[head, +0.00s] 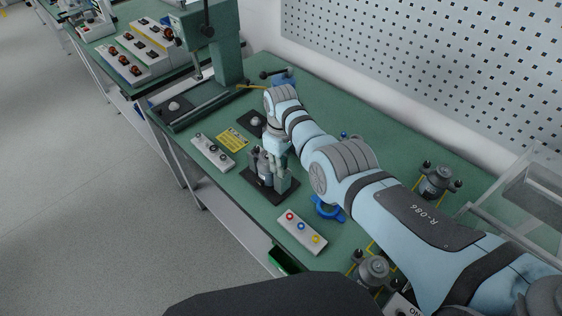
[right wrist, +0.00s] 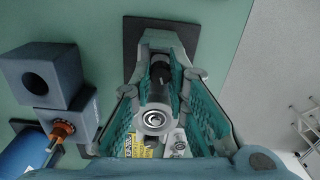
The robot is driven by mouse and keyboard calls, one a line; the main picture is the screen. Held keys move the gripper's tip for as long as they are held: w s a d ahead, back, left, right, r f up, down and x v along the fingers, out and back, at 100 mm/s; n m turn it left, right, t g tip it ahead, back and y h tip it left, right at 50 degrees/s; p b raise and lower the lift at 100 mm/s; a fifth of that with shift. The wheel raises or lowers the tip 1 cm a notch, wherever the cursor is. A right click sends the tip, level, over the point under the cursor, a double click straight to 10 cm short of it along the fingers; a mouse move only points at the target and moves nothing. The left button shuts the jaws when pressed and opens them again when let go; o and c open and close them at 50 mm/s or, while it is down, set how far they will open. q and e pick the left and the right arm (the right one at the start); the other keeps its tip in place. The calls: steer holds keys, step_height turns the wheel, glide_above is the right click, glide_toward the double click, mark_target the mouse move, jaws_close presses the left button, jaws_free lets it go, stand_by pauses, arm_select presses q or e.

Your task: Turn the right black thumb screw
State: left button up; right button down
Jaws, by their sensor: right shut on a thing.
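The test fixture (head: 262,173) stands on a black base plate (head: 263,193) on the green bench in the head view. My right gripper (head: 278,158) points down at it from above. In the right wrist view my right gripper (right wrist: 159,70) has its two teal-padded fingers closed in on a small black part, the black thumb screw (right wrist: 158,75). A round grey metal end with a ring (right wrist: 154,121) shows between the fingers. The gripper and wrist hide most of the screw in the head view. My left gripper is not in view.
A grey box with knobs (head: 213,151) and a yellow label (head: 232,139) lie left. A green press (head: 222,50) stands behind.

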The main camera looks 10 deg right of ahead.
steer(key=shift+m, duration=1.5)
steer(key=c, duration=1.5)
jaws_free()
steer(key=shift+c, duration=0.2)
steer(key=shift+r, duration=0.1)
step_height(320, 180, up, 14)
steer(key=n, duration=0.6)
steer(key=shift+n, duration=0.4)
step_height(320, 180, down, 14)
steer(key=b, duration=0.2)
steer(key=shift+f+b, duration=0.2)
steer(key=shift+b, duration=0.2)
